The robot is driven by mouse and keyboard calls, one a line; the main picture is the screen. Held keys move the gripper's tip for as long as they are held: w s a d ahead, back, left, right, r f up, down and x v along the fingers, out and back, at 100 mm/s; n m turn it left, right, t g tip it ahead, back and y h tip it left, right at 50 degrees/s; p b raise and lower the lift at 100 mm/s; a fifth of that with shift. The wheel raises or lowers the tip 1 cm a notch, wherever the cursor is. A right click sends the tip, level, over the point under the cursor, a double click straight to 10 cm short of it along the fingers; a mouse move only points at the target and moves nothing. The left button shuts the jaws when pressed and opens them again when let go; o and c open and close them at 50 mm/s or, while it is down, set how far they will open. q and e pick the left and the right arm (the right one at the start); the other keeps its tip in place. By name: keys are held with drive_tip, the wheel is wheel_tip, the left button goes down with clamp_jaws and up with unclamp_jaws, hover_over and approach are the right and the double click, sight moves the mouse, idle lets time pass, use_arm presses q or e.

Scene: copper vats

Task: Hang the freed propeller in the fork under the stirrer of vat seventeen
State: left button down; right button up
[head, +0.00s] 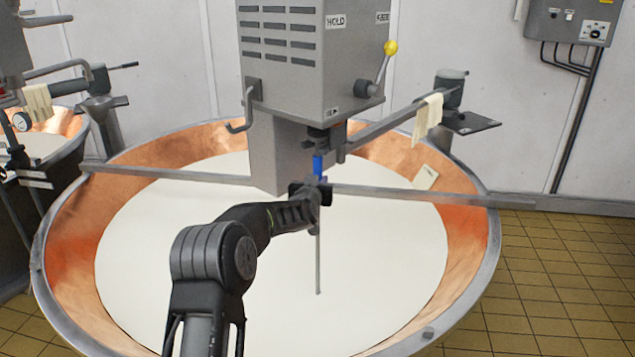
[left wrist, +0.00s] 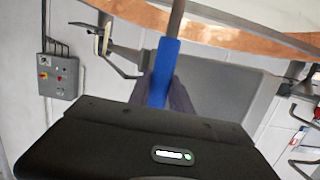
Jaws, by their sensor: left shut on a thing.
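The stirrer (head: 305,65) is a grey housing above a wide copper vat (head: 75,250) full of white liquid. A dark fork-like fitting (head: 325,138) hangs under its front right corner. My left gripper (head: 318,190) is just below this fitting, shut on a slim piece with a blue sleeve (head: 318,166) and a thin grey rod (head: 318,265), which I take for the propeller. The rod hangs upright over the liquid. In the left wrist view, the blue sleeve (left wrist: 163,72) stands between my fingers. I cannot tell whether its top touches the fitting. My right gripper is out of view.
A grey bar (head: 430,195) spans the vat and passes behind the housing. A yellow-knobbed lever (head: 390,48) sticks out at the housing's right. A support arm carries a cloth (head: 427,118). Another vat (head: 45,145) stands left. The tiled floor (head: 560,280) at right is clear.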

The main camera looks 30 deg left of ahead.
use_arm(q)
drive_tip(key=shift+w+r, duration=0.2)
drive_tip(key=shift+w, duration=0.1)
drive_tip(key=shift+w+d+p, duration=0.15)
drive_tip(key=shift+w+p, duration=0.25)
drive_tip(key=shift+w, duration=0.25)
drive_tip(key=shift+w+d+p, duration=0.15)
drive_tip(key=shift+w+p, duration=0.25)
drive_tip(key=shift+w, duration=0.25)
drive_tip(key=shift+f, duration=0.3)
drive_tip(key=shift+w+f+b, duration=0.1)
drive_tip(key=shift+f+b, duration=0.3)
drive_tip(key=shift+b, duration=0.25)
drive_tip(key=shift+w+f+b, duration=0.1)
drive_tip(key=shift+f+b, duration=0.3)
idle(1.0)
